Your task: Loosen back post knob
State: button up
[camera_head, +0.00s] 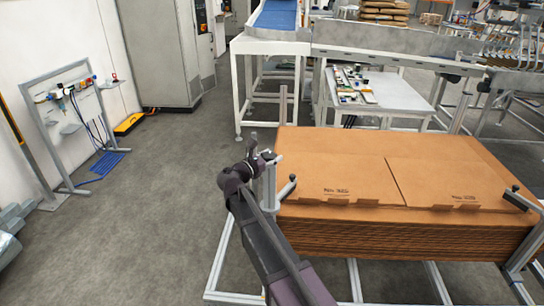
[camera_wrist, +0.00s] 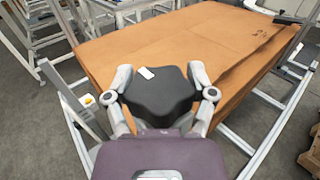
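The black lobed knob (camera_wrist: 160,98) fills the middle of the wrist view, with a small white mark near its upper edge. My gripper (camera_wrist: 161,84) has one finger on each side of it, and both fingertips appear to press against its sides. In the head view my gripper (camera_head: 262,160) is at the top of a grey metal post (camera_head: 269,187) by the left edge of the cardboard stack (camera_head: 345,167). From there my gripper partly hides the knob.
A lever with a black end (camera_head: 291,180) sticks out beside the post over the stack's near left corner. Another clamp post (camera_head: 523,200) stands at the stack's right. A white table (camera_head: 405,92) and conveyor (camera_head: 385,53) stand behind.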

jog(key=shift+n+t+y, duration=0.6)
jog(key=shift+y, duration=0.1)
jog(key=n+t+y, duration=0.1)
jog(key=n+y, duration=0.1)
jog(key=y, duration=0.1)
jog(key=shift+t, duration=0.4)
jog(key=n+y, duration=0.1)
jog(key=y, duration=0.1)
jog(key=n+t+y, duration=0.1)
jog(key=n+y, duration=0.1)
jog(key=y, duration=0.1)
jog(key=n+y, duration=0.2)
jog(key=y, duration=0.1)
jog(key=shift+w+a, duration=0.1)
jog(key=shift+a, duration=0.2)
jog(key=n+y, duration=0.1)
jog(key=y, duration=0.1)
jog(key=n+g+y, duration=0.1)
jog(key=n+y, duration=0.1)
jog(key=y, duration=0.1)
jog(key=n+y, duration=0.2)
jog(key=shift+a+g+y, duration=0.25)
jog(key=shift+g+y, duration=0.05)
jog(key=shift+a+n+g+y, duration=0.2)
jog(key=shift+n+g+y, duration=0.9)
jog(key=shift+n+y, duration=0.5)
jog(key=shift+y, duration=0.3)
jog(key=o, duration=1)
